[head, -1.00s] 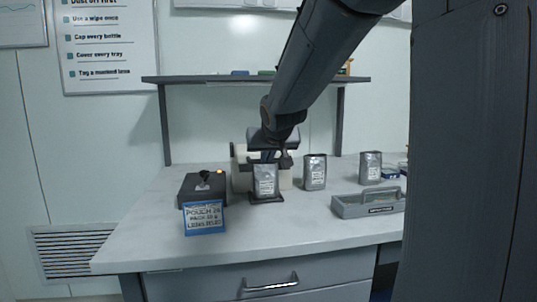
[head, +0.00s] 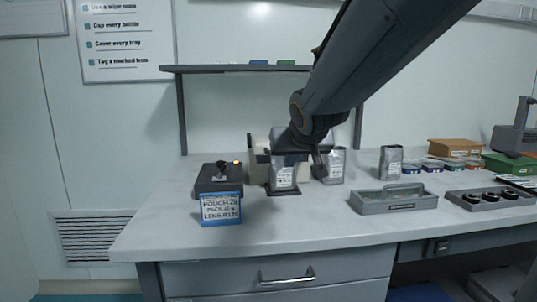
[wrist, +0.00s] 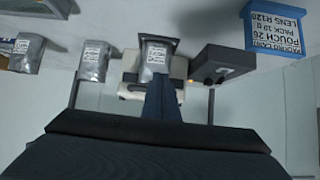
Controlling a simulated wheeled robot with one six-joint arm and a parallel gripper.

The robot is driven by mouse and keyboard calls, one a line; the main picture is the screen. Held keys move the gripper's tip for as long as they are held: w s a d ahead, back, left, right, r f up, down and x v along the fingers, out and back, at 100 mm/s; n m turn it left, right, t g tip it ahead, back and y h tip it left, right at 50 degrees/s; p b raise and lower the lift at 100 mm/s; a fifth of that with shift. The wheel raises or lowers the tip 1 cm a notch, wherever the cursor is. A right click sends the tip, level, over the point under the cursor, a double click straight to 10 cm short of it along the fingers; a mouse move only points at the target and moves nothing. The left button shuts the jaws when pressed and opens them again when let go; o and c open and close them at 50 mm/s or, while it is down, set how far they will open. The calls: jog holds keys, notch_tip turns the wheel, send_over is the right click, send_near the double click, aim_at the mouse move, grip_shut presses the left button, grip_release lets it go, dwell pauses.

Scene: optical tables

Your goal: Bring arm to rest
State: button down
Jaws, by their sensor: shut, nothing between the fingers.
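My arm reaches in from the top right of the head view, bent down over the bench. My gripper (wrist: 162,85) is shut and empty in the wrist view, which shows the bench upside down. A silver pouch (head: 283,177) stands upright on a small dark stand in front of a cream-coloured machine (head: 257,170). The pouch also shows in the wrist view (wrist: 155,58), just beyond my fingertips. In the head view my wrist hides part of the machine, and I cannot make out the fingertips there.
A dark box with a lit orange lamp (head: 218,178) and a blue-framed sign (head: 221,208) stand left. Two more pouches (head: 334,166) (head: 391,161), a grey carrier (head: 394,199) and a lens tray (head: 490,198) stand right. A shelf (head: 235,68) spans behind. The front bench strip is clear.

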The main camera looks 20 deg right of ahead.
jog(key=shift+s+a+f, duration=0.1)
jog(key=shift+s+f, duration=0.2)
jog(key=shift+s, duration=0.2)
